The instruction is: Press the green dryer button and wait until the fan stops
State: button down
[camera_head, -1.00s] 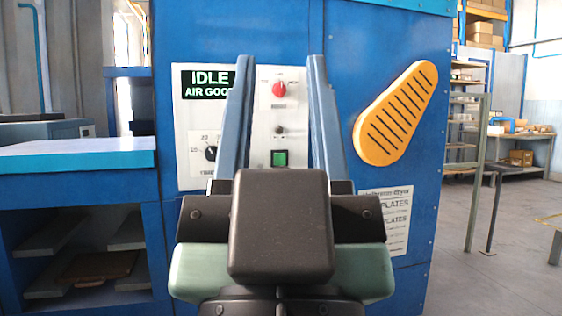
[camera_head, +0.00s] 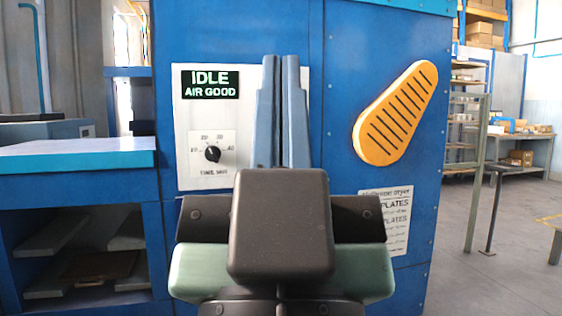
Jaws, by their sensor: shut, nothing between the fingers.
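The blue plate dryer (camera_head: 400,40) stands straight ahead with a white control panel (camera_head: 185,130) on its front. A display (camera_head: 211,84) on the panel reads "IDLE" and "AIR GOOD". A black timer dial (camera_head: 212,154) sits below the display. My gripper (camera_head: 281,60) is shut and empty, its two blue fingers side by side and pointing at the panel. The fingers cover the middle of the panel, so the green button and the red knob are hidden. I cannot tell whether the fingertips touch the panel.
A yellow slotted guard (camera_head: 396,113) is on the dryer's front at the right, with a white notice (camera_head: 398,240) below it. A blue bench with shelves (camera_head: 78,154) stands at the left. Shelving and open floor (camera_head: 500,250) lie at the far right.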

jog(key=shift+r, duration=0.1)
dwell(0.6)
notch_tip(320, 180, up, 33)
jog(key=p, duration=3.3)
